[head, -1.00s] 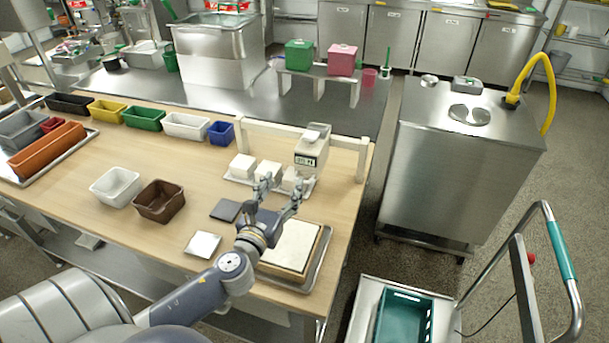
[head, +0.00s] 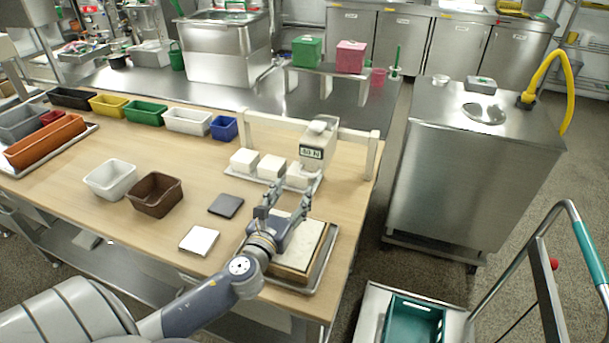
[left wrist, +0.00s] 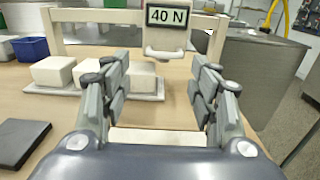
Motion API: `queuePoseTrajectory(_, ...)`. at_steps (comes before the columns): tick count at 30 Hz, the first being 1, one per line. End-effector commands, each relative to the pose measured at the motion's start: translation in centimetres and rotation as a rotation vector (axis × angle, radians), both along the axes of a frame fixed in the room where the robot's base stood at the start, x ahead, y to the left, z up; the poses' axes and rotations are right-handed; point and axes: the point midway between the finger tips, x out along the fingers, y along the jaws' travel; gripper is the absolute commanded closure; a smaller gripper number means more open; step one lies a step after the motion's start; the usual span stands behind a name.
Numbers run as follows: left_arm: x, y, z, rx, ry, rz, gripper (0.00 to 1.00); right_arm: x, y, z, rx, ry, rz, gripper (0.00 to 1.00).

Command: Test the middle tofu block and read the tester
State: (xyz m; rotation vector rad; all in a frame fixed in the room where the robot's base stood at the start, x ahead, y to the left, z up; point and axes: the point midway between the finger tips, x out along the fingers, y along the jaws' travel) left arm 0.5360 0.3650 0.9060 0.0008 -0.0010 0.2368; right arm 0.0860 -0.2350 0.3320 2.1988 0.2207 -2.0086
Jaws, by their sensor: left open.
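Three white tofu blocks stand in a row on a pale tray: the left one (head: 243,161), the middle one (head: 271,167) and the right one (head: 298,176). The white tester (head: 318,140) is by the right block, not over the middle one. Its display (left wrist: 167,16) reads 40 N in the left wrist view, with a handle (left wrist: 165,53) below it. The middle block (left wrist: 88,70) is partly covered by my left finger there. My left gripper (head: 289,199) is open and empty, in front of the tray and apart from the tester. My right gripper is out of view.
A cream rail (head: 345,136) runs behind the blocks. A framed board on a metal tray (head: 318,262) lies under my left gripper. A dark plate (head: 226,205), a white-topped square (head: 199,240) and brown (head: 155,195) and white bins (head: 111,179) are to the left.

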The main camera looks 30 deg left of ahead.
Motion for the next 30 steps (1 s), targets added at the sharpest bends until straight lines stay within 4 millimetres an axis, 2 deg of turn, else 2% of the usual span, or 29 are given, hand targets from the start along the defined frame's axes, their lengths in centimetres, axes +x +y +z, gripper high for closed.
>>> queuePoseTrajectory(9, 5.3, 1.3, 0.2, -0.001, -0.002, 0.0, 0.45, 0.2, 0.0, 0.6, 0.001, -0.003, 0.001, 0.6)
queuePoseTrajectory(15, 7.8, 1.8, 0.1, -0.001, -0.001, 0.0, 0.45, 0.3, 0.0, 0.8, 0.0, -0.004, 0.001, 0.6)
queuePoseTrajectory(21, 8.8, 2.2, 0.1, -0.001, -0.002, 0.001, 0.45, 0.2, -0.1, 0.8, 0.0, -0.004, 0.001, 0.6)
queuePoseTrajectory(29, 8.9, 2.2, 0.2, 0.0, -0.003, 0.001, 0.45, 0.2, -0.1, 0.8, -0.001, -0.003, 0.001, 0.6)
queuePoseTrajectory(30, 8.9, 2.2, 0.2, 0.0, -0.003, 0.001, 0.48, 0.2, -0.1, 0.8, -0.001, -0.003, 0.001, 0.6)
